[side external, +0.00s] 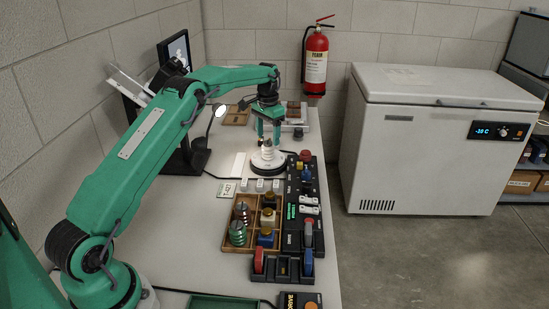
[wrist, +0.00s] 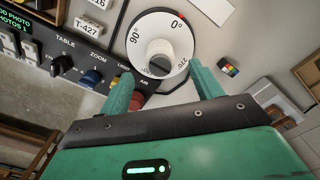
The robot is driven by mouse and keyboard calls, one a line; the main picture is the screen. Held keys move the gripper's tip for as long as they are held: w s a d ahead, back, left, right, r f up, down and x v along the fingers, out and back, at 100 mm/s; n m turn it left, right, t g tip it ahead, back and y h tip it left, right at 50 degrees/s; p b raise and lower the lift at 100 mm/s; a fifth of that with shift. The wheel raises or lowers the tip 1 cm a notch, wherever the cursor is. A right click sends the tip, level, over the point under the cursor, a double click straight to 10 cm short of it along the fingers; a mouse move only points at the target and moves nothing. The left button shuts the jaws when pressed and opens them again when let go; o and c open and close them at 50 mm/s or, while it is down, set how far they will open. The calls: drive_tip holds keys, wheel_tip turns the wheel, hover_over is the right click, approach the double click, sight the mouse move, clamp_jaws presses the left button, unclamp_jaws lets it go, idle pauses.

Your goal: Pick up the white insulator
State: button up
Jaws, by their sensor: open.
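A white insulator (wrist: 155,50) with a dark grey top stands on the round white turntable (wrist: 183,35), whose dial carries degree marks. In the side view the insulator (side external: 268,153) shows small on the turntable (side external: 268,167), at the far part of the bench. My gripper (side external: 268,136) points down right above it, its green fingers apart. In the wrist view my gripper (wrist: 161,70) has one finger on each side of the insulator.
A black control panel (side external: 293,215) with coloured knobs runs beside the turntable. A wooden compartment tray (side external: 252,198) holds a reddish-brown insulator (side external: 241,211), a green insulator (side external: 237,232) and other parts.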

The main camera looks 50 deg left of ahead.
sight(268, 142)
drive_tip(key=shift+f, duration=2.6)
drive_tip(key=c, duration=1.2)
drive_tip(key=shift+r, duration=0.15)
drive_tip(key=shift+r, duration=1.2)
drive_tip(key=shift+d+r, duration=0.15)
drive_tip(key=shift+r, duration=0.7)
drive_tip(key=d+r, duration=0.2)
drive_tip(key=d, duration=0.1)
drive_tip(key=s+d+r, duration=0.1)
drive_tip(key=d+r, duration=0.1)
drive_tip(key=d, duration=0.2)
drive_tip(key=s+d+r, duration=0.1)
drive_tip(key=d+r, duration=0.1)
drive_tip(key=d, duration=0.2)
drive_tip(key=shift+s+d+r, duration=0.1)
drive_tip(key=shift+r, duration=0.25)
